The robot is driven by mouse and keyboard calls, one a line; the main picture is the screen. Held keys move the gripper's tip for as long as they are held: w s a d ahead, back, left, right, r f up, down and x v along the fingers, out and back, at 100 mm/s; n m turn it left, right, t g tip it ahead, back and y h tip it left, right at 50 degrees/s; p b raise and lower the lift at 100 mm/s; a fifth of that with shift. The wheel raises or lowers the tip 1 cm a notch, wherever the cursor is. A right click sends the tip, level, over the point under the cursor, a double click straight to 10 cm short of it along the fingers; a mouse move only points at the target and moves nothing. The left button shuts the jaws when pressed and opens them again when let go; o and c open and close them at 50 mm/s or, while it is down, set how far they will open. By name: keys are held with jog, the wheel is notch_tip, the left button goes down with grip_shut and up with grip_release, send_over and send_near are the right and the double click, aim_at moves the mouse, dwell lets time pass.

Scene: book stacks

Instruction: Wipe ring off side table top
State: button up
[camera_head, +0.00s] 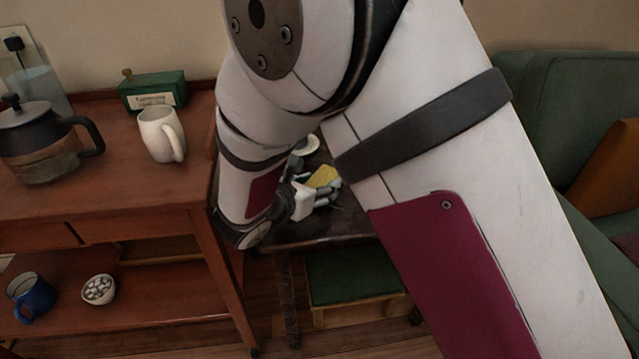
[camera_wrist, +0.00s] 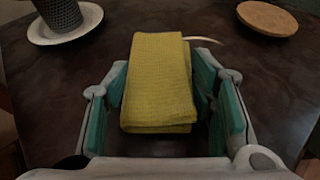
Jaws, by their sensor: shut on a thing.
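The side table top (camera_wrist: 262,85) is dark brown. It also shows in the head view (camera_head: 350,225), mostly hidden behind my arm. My gripper (camera_wrist: 165,115) is shut on a folded yellow cloth (camera_wrist: 160,80), with a teal-padded finger on each side of it. In the head view my gripper (camera_head: 312,195) and the yellow cloth (camera_head: 323,177) are low over the table; I cannot tell whether the cloth touches the top. A pale curved mark (camera_wrist: 206,40), part of the ring, shows just past the cloth's far right corner. The rest of it is hidden by the cloth.
A dark ribbed cup (camera_wrist: 58,13) stands on a white saucer (camera_wrist: 65,36) at the far left of the top. A round cork coaster (camera_wrist: 267,18) lies at the far right. In the head view, a wooden cart (camera_head: 100,213) with a white mug (camera_head: 161,135) stands left.

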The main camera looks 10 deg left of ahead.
aim_at(318, 181)
jog(key=shift+r+p, duration=2.15)
jog(key=shift+r, duration=0.9)
jog(key=shift+r+p, duration=1.1)
jog(key=shift+r, duration=0.4)
